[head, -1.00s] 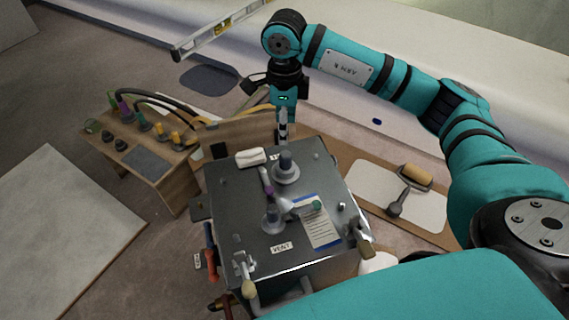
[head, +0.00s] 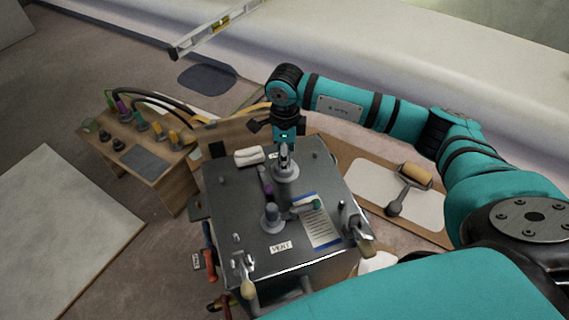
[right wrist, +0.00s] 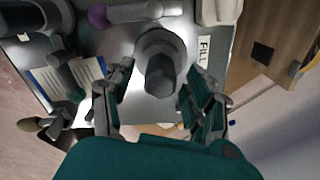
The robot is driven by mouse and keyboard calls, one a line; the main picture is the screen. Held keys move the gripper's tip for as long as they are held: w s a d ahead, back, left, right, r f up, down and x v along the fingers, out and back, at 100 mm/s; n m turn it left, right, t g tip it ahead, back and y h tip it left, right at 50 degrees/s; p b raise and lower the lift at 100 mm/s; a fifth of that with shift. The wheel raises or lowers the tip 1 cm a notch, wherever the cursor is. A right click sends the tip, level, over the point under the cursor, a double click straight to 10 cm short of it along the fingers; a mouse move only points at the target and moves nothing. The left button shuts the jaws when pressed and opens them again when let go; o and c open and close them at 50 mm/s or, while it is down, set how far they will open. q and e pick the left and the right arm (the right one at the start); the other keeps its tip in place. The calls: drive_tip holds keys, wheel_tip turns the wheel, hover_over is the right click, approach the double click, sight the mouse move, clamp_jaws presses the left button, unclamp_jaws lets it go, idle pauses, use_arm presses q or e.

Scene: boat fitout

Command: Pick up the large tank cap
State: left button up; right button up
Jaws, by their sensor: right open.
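A dark grey cylindrical cap (head: 286,170), which looks like the large tank cap, stands upright on a round flange at the back of the metal tank top (head: 235,195). In the right wrist view the cap (right wrist: 160,75) sits by the FILL label. My right gripper (head: 284,150) points down over it. In the right wrist view the open fingers (right wrist: 158,82) are on either side of the cap, with gaps showing. The gripper partly hides the cap in the head view. A smaller grey fitting (head: 272,215) stands nearer, by the VENT label. My left gripper is not in view.
A white rolled cloth (head: 249,156), a paper sheet (head: 320,222) and clamps (head: 356,228) lie on the tank top. A wooden stand with hoses (head: 150,160) is at left. A roller (head: 412,180) lies on a board at right.

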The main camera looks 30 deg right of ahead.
drive_tip(key=c, duration=0.6)
drive_tip(key=shift+r, duration=0.1)
clamp_jaws()
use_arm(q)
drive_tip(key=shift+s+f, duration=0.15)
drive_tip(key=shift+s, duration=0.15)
use_arm(e)
wheel_tip(320, 180, up, 10)
drive_tip(key=shift+f+p, duration=0.2)
drive_tip(key=shift+p, duration=0.25)
drive_tip(key=shift+r, duration=0.15)
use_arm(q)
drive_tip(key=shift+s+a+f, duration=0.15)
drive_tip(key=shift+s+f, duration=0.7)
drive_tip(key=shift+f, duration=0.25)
